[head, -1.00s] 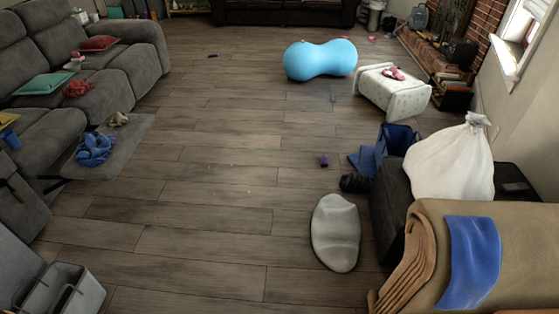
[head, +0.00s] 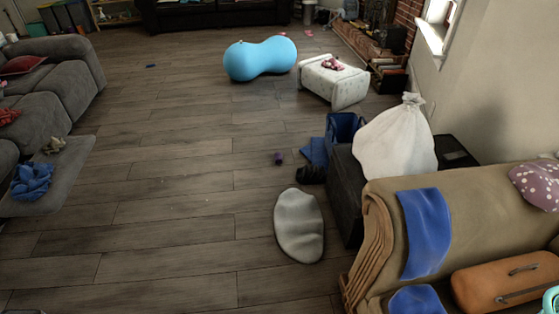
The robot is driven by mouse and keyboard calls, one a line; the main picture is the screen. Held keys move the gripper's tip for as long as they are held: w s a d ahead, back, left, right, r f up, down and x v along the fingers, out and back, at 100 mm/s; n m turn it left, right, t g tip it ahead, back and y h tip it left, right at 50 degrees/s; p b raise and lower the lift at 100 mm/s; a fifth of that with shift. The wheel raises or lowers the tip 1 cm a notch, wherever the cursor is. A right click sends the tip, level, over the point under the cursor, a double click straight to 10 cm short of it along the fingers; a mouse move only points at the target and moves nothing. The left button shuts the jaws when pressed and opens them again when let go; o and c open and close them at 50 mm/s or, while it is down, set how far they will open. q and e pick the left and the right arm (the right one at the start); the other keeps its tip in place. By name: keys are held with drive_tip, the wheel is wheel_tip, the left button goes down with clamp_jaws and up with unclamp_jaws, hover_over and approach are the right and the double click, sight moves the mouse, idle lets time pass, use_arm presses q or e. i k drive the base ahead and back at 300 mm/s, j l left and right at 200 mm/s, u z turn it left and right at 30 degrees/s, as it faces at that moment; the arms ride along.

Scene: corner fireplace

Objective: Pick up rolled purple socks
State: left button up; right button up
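A small purple roll (head: 279,158), which looks like the rolled socks, lies on the wooden floor near the middle of the head view. It sits just left of a blue cloth and a dark object. It is small in the picture, so its folds cannot be made out. Neither of my grippers shows in the head view.
A grey oval cushion (head: 299,226) lies on the floor in front. A blue bin (head: 343,130), a white bag (head: 395,140) and a tan sofa (head: 380,225) stand right. A blue peanut ball (head: 262,59) and white ottoman (head: 333,82) are farther back. Floor left of centre is clear.

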sight(278, 156)
drive_tip(key=u, duration=0.95)
drive_tip(key=i+z, duration=0.1)
drive_tip(key=i, duration=0.4)
drive_tip(key=i+j+z, duration=0.15)
drive_tip(key=i, duration=0.4)
drive_tip(key=i+z, duration=0.1)
drive_tip(key=i, duration=2.4)
drive_tip(key=i+z, duration=0.2)
drive_tip(key=i, duration=0.3)
drive_tip(key=i+z, duration=0.2)
drive_tip(key=i, duration=0.3)
drive_tip(key=i+j+z, duration=0.15)
drive_tip(key=i, duration=0.3)
drive_tip(key=i+j+z, duration=0.2)
drive_tip(key=i, duration=0.3)
drive_tip(key=i+l+z, duration=0.2)
drive_tip(key=z, duration=0.25)
drive_tip(key=i+z, duration=0.75)
drive_tip(key=z, duration=0.2)
drive_tip(key=i+j+z, duration=0.1)
drive_tip(key=i+z, duration=0.45)
drive_tip(key=z, duration=0.85)
drive_tip(key=i+j+z, duration=0.1)
drive_tip(key=z, duration=0.35)
drive_tip(key=i+j+z, duration=0.1)
drive_tip(key=z, duration=0.35)
